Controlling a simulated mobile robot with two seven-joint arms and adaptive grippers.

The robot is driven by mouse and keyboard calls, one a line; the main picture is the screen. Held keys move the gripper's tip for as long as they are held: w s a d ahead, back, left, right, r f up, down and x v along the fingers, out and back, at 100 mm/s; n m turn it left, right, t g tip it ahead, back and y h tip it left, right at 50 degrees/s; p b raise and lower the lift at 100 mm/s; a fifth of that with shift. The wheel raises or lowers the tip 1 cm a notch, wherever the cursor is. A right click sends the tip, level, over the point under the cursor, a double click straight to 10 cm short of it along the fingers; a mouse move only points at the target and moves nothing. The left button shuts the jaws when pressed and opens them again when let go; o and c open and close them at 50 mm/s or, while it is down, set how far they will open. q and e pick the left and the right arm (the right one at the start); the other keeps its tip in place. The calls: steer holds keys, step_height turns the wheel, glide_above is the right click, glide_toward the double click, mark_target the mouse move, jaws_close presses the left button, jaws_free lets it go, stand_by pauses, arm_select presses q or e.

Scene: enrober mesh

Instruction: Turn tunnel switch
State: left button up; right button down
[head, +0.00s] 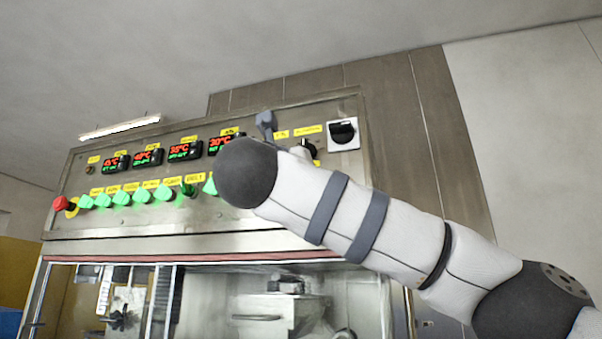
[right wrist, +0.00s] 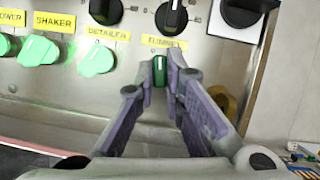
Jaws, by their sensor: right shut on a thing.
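The control panel (head: 130,228) fills the middle of the head view, with a row of green switches on it. In the right wrist view the tunnel switch (right wrist: 159,70), dark green with a pale line pointing upright, sits just below its yellow TUNNEL label (right wrist: 164,42). My right gripper (right wrist: 160,78) is shut on this switch, with one finger on each side of it. The detailer switch (right wrist: 97,61) to its left is lit bright green and tilted. In the head view my right arm hides the tunnel switch and most of the gripper. My left gripper is in neither view.
Black knobs (right wrist: 171,16) sit just above the tunnel switch. A black rotary switch on a white plate (head: 343,134) is at the panel's upper right. A red stop button (head: 59,203) is at the far left. Glass-fronted machinery (head: 262,315) lies below the panel.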

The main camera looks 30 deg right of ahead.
steer(key=shift+w+a+m+g+h+b, duration=0.1)
steer(key=shift+m+g+h, duration=0.6)
steer(key=shift+m, duration=1.15)
steer(key=shift+w+m+g+h+b, duration=0.1)
steer(key=shift+m+g+h, duration=0.2)
steer(key=shift+m+g, duration=1.15)
steer(key=shift+a+m+g+h+b, duration=0.1)
steer(key=shift+m+g+h, duration=0.35)
steer(key=shift+m, duration=1.85)
steer(key=shift+r+m, duration=0.1)
steer(key=shift+m, duration=0.3)
steer(key=c, duration=1.7)
jaws_free()
steer(key=shift+d, duration=0.1)
steer(key=v, duration=0.7)
